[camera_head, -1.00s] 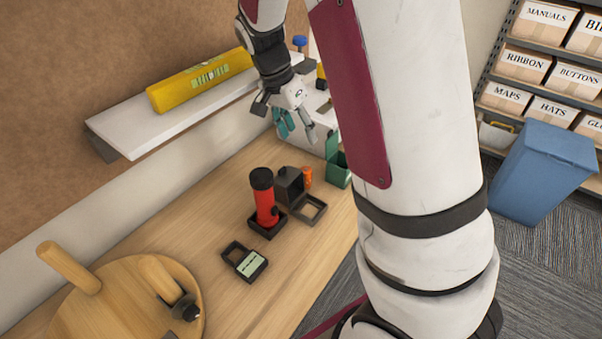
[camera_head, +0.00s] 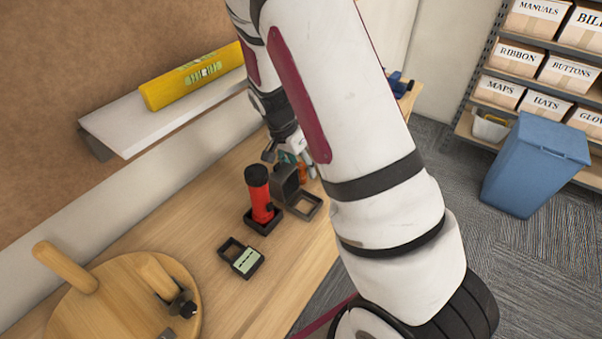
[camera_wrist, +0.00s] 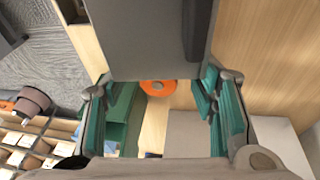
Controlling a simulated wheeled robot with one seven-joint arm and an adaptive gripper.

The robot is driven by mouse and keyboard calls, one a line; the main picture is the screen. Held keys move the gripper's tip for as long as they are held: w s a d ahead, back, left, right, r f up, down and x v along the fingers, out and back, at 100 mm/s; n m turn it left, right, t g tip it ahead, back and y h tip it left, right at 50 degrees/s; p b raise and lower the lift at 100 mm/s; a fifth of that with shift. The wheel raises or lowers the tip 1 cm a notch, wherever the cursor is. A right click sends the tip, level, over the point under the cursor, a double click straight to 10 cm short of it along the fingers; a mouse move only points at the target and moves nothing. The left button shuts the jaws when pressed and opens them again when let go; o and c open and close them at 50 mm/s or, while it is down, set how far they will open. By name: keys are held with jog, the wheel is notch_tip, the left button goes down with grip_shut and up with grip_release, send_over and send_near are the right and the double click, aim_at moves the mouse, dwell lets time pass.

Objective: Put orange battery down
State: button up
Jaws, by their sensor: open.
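The orange battery (camera_head: 302,171) is upright on the wooden table beside a dark box, partly covered by my fingers in the head view. In the wrist view its round orange top (camera_wrist: 157,87) shows between my two teal-padded fingers, close against the edge of a large grey surface. My gripper (camera_head: 297,160) is open and low over the table at the battery, pointing down; it also shows in the wrist view (camera_wrist: 160,110). The fingers are spread to either side of the battery with gaps visible. Whether either finger touches it cannot be told.
The dark box (camera_head: 285,183) with an open frame (camera_head: 304,204) stands right beside my gripper. A red flashlight (camera_head: 260,190) stands in a black holder nearby. A green container (camera_wrist: 122,110) is close to one finger. A shelf (camera_head: 150,127) with a yellow level (camera_head: 190,78) runs along the wall.

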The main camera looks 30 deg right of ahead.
jog(key=shift+d+f, duration=0.1)
jog(key=shift+f, duration=0.25)
jog(key=shift+c, duration=0.3)
grip_shut()
